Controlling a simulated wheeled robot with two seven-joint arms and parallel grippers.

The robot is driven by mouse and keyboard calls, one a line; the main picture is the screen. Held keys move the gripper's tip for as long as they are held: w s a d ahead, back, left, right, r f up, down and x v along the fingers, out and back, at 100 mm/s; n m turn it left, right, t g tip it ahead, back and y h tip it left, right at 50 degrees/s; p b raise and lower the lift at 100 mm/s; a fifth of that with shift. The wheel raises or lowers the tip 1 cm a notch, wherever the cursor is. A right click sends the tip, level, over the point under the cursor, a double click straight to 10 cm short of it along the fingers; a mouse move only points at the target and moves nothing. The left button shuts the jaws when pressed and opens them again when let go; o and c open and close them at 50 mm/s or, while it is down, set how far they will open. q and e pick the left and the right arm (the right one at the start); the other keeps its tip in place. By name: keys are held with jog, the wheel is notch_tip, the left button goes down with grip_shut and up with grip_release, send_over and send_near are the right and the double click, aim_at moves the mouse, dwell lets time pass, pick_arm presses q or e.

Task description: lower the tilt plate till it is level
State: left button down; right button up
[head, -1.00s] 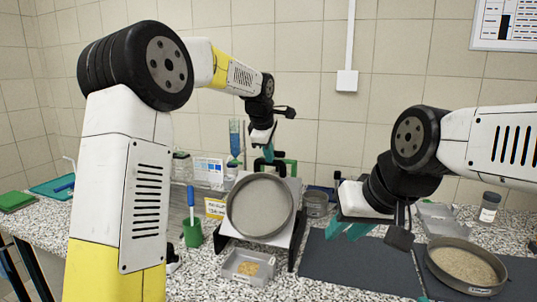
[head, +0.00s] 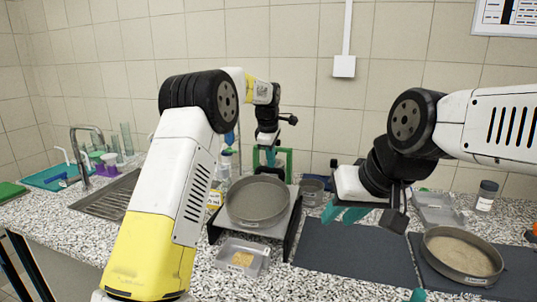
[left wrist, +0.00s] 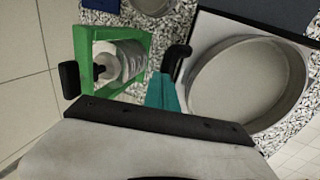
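The tilt plate (head: 285,224) carries a round grey sieve pan (head: 258,199) and slopes only slightly towards me, its far side a little higher. The plate also shows in the left wrist view (left wrist: 205,32), with the pan (left wrist: 245,82) on it. A black handle (left wrist: 180,57) sticks out from the plate's far edge. My left gripper (head: 266,158) is at this handle; its teal fingers (left wrist: 163,92) look closed on the handle's end, though the contact is partly hidden. My right gripper (head: 345,214) is open and empty, above the dark mat right of the plate.
A clear tray with grain (head: 243,258) sits in front of the plate. A green frame (head: 286,162) stands close behind it. A sink (head: 105,196) is at left.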

aim_at(273, 170)
pick_arm(q)
jog(key=x, duration=0.5)
jog(key=shift+w+d+f, duration=0.25)
jog(key=shift+w, duration=0.2)
jog(key=shift+x, duration=0.95)
jog(key=shift+s+a+f, duration=0.1)
jog(key=shift+s+f, duration=0.05)
jog(key=shift+f, duration=0.05)
jog(key=v, duration=0.8)
jog(key=shift+r, duration=0.15)
